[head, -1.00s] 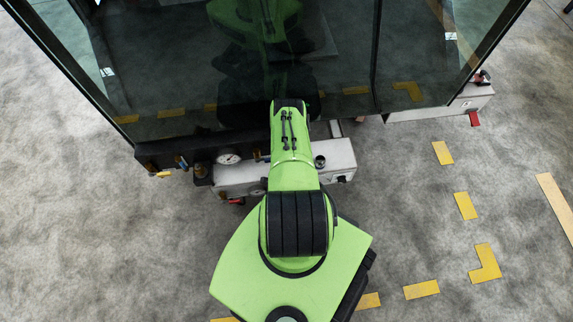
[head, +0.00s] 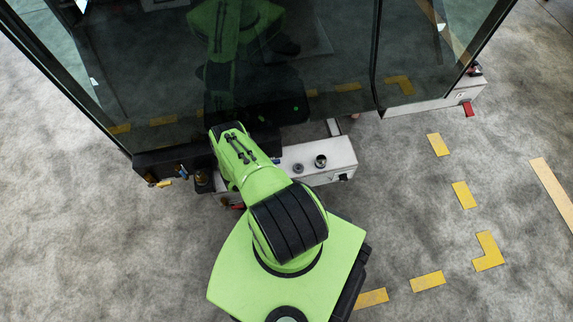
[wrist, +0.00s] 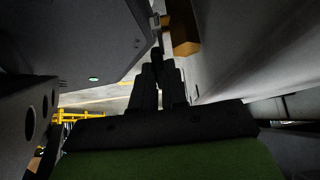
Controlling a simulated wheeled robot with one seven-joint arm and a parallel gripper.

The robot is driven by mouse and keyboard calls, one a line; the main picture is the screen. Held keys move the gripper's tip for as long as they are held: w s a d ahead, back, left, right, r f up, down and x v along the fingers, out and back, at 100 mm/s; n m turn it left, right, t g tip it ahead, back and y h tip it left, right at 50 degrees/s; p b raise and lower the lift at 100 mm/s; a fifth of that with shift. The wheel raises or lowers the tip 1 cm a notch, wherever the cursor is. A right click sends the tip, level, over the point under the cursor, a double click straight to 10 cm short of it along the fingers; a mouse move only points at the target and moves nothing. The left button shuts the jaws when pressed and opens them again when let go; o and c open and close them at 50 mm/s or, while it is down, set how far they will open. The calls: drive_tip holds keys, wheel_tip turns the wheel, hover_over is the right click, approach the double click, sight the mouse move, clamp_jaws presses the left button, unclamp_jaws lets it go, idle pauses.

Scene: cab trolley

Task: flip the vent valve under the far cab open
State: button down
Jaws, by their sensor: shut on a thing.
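In the wrist view the dark fingers of my gripper (wrist: 158,78) are close together, shut on a dark narrow piece between the tips. It looks like the vent valve's handle (wrist: 157,54), but the dim light hides its shape. A brass-coloured block (wrist: 185,36), perhaps part of the valve, is just beyond and right of the tips. In the head view my arm reaches to the lower edge of the dark glass cab (head: 290,60), and my gripper is hidden there.
A pale panel with knobs (head: 330,155) lies right of my arm, below the cab. A red handle (head: 468,109) is at the far right. A green light (wrist: 93,79) glows on the dark underside at left. Yellow floor marks surround open grey floor at right.

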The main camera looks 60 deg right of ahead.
idle(0.4)
drive_tip(key=c, duration=1.2)
unclamp_jaws()
drive_tip(key=shift+o, duration=0.2)
drive_tip(key=p+v, duration=0.6)
drive_tip(key=v, duration=0.9)
drive_tip(key=shift+w+a+r, duration=0.2)
drive_tip(key=shift+w+a, duration=0.05)
